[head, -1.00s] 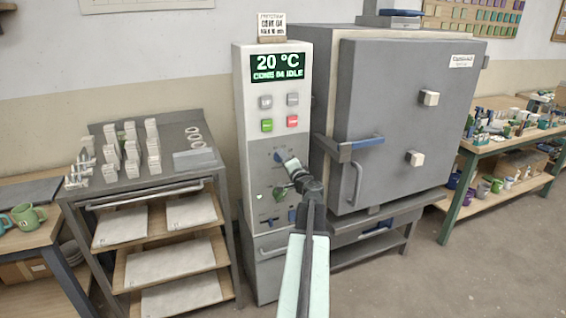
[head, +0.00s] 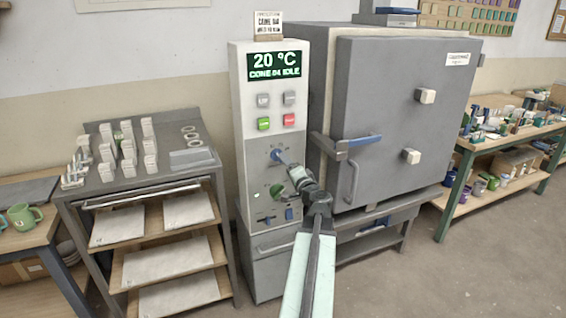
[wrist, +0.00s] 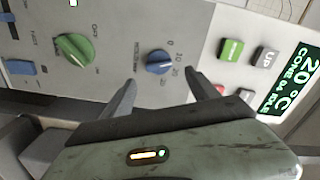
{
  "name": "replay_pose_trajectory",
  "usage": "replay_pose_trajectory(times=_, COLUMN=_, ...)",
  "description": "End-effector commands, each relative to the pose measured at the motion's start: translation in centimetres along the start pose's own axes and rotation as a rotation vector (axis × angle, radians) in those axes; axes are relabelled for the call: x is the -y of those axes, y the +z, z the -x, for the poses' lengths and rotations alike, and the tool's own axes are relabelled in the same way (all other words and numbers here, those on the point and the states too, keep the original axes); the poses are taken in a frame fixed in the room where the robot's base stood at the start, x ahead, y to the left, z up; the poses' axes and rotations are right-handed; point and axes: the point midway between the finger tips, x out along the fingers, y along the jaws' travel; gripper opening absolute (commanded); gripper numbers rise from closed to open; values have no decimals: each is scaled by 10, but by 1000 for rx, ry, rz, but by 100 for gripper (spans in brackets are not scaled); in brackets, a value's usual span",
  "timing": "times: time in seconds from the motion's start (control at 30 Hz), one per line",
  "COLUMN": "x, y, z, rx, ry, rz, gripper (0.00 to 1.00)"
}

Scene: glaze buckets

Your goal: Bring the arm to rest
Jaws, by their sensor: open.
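My gripper (head: 286,163) is in front of the grey control panel (head: 243,185) of the kiln, close to the blue knob. In the wrist view my gripper (wrist: 161,80) is open, with its two dark fingers apart and nothing between them. The blue knob (wrist: 158,62) shows just beyond the gap between the fingertips. The green knob (wrist: 75,48) is to its left in that view. My arm reaches up from the bottom of the head view. The fingertips are small in the head view, and the exact gap to the panel is hard to tell.
The kiln (head: 385,130) stands right of the panel, its door shut, with a blue-handled latch (head: 360,141). A rack cart (head: 180,178) with test pieces stands at left. A worktable (head: 465,165) with pots is at right. The floor at front right is clear.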

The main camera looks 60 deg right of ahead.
Motion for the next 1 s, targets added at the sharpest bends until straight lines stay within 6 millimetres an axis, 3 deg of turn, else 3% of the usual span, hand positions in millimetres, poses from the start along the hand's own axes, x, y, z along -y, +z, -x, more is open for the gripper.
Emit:
replay_pose_trajectory(times=0.07, x=0, y=1, z=8, rx=0, ry=0, rz=0, gripper=69)
replay_pose_trajectory(times=0.5, x=0, y=0, z=7, rx=-1, ry=0, rz=0, gripper=69)
replay_pose_trajectory(times=0.6, x=7, y=16, z=-1, rx=23, ry=-10, rz=0, gripper=69)
replay_pose_trajectory(times=0.67, x=18, y=43, z=-12, rx=61, ry=-25, rz=0, gripper=69)
replay_pose_trajectory(times=0.77, x=46, y=113, z=-34, rx=156, ry=-64, rz=0, gripper=69)
replay_pose_trajectory(times=0.9, x=91, y=228, z=-53, rx=311, ry=-120, rz=18, gripper=69)
replay_pose_trajectory(times=1.0, x=118, y=312, z=-52, rx=433, ry=-148, rz=73, gripper=69)
